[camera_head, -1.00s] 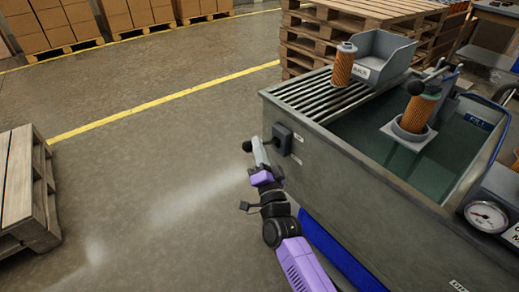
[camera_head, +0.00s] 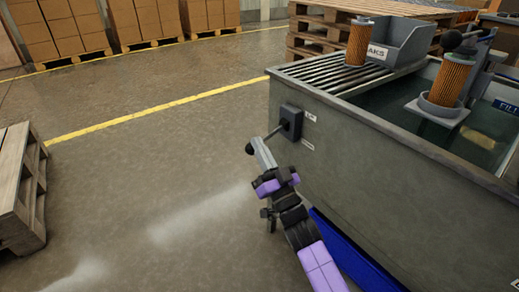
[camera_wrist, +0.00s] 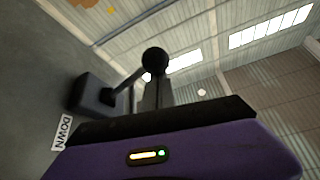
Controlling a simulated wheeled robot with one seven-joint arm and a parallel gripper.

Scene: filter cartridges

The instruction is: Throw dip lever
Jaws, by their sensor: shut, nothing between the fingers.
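The dip lever's black ball knob (camera_head: 250,149) sticks out from a dark switch box (camera_head: 291,122) on the tank's side wall. Its rod slants out and a little down from the box; part is hidden by my fingers. My gripper (camera_head: 262,150) is shut and empty, its fingertips right by the knob. In the wrist view the knob (camera_wrist: 155,60) stands at the fingertips (camera_wrist: 158,92), with the rod running left to the box (camera_wrist: 95,92). I cannot tell whether they touch. A DOWN label (camera_wrist: 62,133) shows on the wall there.
The grey tank (camera_head: 400,155) holds liquid, with an orange filter cartridge (camera_head: 450,83) in a holder over it. Another cartridge (camera_head: 358,42) stands on the slatted rack beside a grey bin (camera_head: 395,45). A wooden pallet stack (camera_head: 18,190) is at left; open floor lies between.

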